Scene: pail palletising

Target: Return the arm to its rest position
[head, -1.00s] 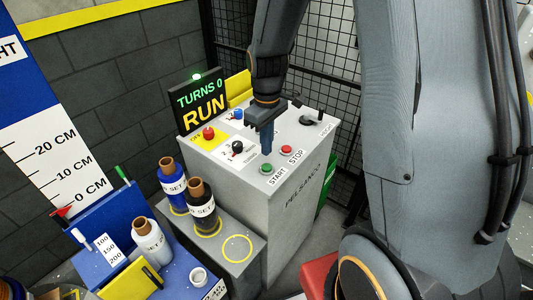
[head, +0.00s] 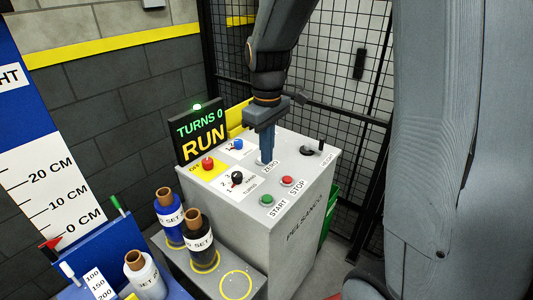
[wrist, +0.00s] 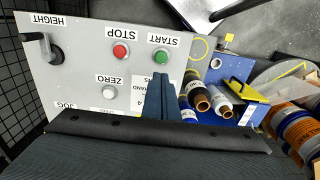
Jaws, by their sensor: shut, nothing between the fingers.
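My gripper (head: 267,150) is over the top of the grey control box (head: 301,205), its blue fingers together and empty, pointing down. In the head view the fingertips overlap the panel near the ZERO label; I cannot tell how far above the surface they are. In the wrist view the shut fingers (wrist: 160,95) show in front of the panel, between the white ZERO button (wrist: 110,93) and the rolls at the side. The green START button (head: 267,199) and red STOP button (head: 288,181) are uncovered.
A lit sign (head: 201,136) reads TURNS 0 RUN. A red knob (head: 207,163), a black selector (head: 237,177) and a HEIGHT lever (head: 320,146) stand up from the panel. Film rolls (head: 200,230) stand at the left front. Black mesh fencing (head: 345,75) is behind.

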